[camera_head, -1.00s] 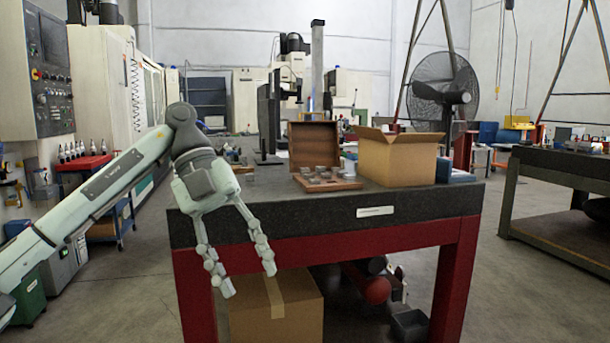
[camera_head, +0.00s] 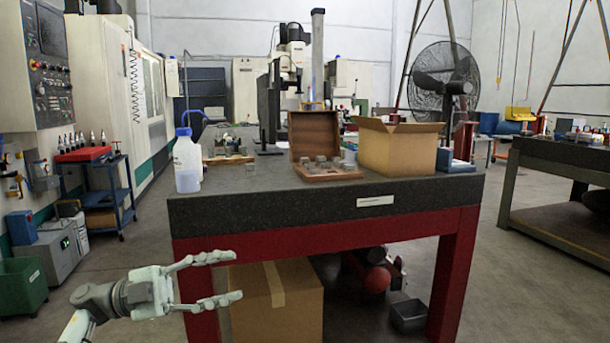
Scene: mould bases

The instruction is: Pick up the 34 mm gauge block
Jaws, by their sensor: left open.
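A brown wooden case (camera_head: 329,175) with its lid open stands on the dark table top (camera_head: 270,200). Several small grey blocks (camera_head: 321,163) sit in it. They are too small to tell which is the 34 mm gauge block. My left gripper (camera_head: 240,276) is open and empty. It is low in front of the table's left part, below the top's edge, with its fingers pointing right. It is well apart from the case. My right gripper is not in view.
An open cardboard box (camera_head: 397,150) stands right of the case. A wash bottle (camera_head: 187,165) stands at the table's left end, with small parts on a wooden board (camera_head: 229,159) behind. A closed carton (camera_head: 290,305) is under the table. The table's front left is clear.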

